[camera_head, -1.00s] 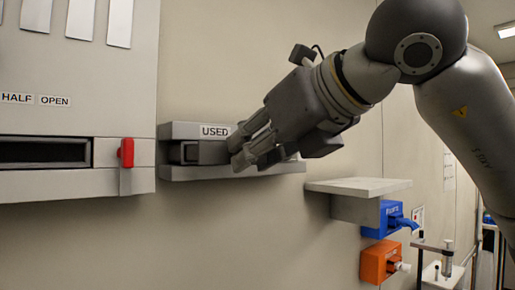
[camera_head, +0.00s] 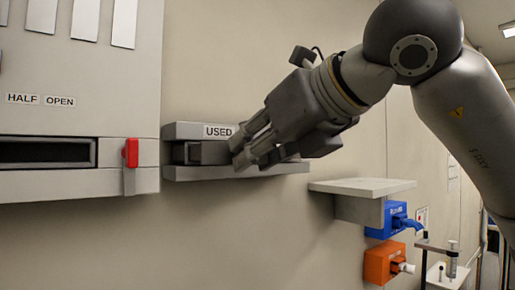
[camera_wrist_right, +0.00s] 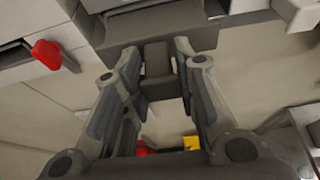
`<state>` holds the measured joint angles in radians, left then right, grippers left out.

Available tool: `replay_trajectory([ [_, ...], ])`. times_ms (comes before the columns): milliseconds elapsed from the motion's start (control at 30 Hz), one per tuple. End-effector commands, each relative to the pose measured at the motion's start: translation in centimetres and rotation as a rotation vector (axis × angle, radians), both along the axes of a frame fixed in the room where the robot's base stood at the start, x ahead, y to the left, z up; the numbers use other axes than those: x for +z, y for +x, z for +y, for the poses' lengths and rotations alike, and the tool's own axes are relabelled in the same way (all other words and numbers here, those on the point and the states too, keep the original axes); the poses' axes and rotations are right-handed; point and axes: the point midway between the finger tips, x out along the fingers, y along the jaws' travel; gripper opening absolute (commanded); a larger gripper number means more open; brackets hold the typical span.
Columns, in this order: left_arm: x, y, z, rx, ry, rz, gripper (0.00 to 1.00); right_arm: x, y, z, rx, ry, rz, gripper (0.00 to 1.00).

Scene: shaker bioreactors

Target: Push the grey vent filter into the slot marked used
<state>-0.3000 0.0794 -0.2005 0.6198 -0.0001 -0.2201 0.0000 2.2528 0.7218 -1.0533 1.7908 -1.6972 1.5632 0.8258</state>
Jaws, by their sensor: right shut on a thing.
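The grey vent filter (camera_head: 207,153) is a dark grey block at the slot marked USED (camera_head: 182,131), lying between its upper and lower ledges. My right gripper (camera_head: 240,152) reaches in from the right, its fingertips at the filter's near end. In the right wrist view the gripper (camera_wrist_right: 158,62) is shut on the filter's narrow grey end (camera_wrist_right: 157,59), with a finger on each side. The wider part of the filter lies beyond the fingertips, at the slot. How deep it sits is hard to tell. My left gripper is not in view.
A small empty shelf (camera_head: 362,187) sits at lower right, above blue (camera_head: 387,220) and orange (camera_head: 380,264) boxes.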

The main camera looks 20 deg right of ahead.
Motion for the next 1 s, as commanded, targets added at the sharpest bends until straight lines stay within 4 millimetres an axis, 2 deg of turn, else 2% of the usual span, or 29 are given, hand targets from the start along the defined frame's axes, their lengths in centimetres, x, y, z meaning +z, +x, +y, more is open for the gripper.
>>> replay_trajectory([
  [1000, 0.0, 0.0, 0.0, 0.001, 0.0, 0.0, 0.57, 0.0, 1.2, 0.4, 0.0, 0.0, -0.001, 0.02],
])
